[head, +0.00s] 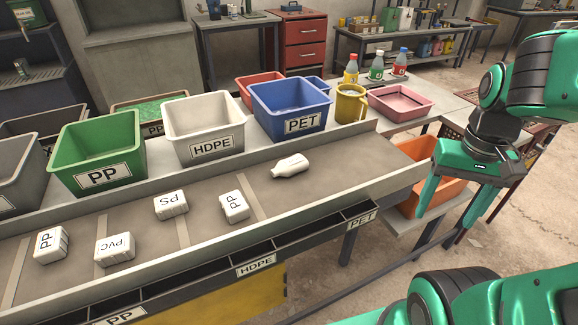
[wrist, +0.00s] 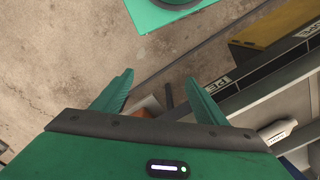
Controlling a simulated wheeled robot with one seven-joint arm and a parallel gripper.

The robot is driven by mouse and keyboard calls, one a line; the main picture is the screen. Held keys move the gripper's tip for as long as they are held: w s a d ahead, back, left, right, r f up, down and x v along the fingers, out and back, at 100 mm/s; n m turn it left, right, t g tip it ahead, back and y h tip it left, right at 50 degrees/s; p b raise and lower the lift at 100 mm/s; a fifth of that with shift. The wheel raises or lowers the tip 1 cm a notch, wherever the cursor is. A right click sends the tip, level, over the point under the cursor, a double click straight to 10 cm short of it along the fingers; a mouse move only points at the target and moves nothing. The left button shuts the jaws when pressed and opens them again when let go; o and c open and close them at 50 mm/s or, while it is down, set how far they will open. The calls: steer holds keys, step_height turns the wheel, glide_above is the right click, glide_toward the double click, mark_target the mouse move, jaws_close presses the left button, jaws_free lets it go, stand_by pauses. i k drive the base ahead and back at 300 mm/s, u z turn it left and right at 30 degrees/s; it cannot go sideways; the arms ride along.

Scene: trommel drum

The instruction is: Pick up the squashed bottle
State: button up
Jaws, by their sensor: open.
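The squashed bottle (head: 291,165) is white and lies on its side on the grey conveyor belt (head: 330,180), below the blue PET bin. A white shape at the right edge of the wrist view (wrist: 278,131) looks like the same bottle, partly cut off. My gripper (head: 445,220) is green, open and empty. It points down beyond the right end of the belt, well to the right of the bottle and apart from it. Its two spread fingers also show in the wrist view (wrist: 158,78), with floor between and beyond them.
Several white labelled blocks, such as a PP block (head: 234,206), lie on the belt left of the bottle. Behind stand the green PP bin (head: 98,150), white HDPE bin (head: 205,130) and blue PET bin (head: 290,108).

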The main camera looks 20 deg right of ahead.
mark_target(287, 167)
steer(key=u, duration=1.45)
steer(key=k, duration=1.9)
steer(key=z, duration=1.05)
steer(key=i, duration=1)
steer(key=u, duration=0.05)
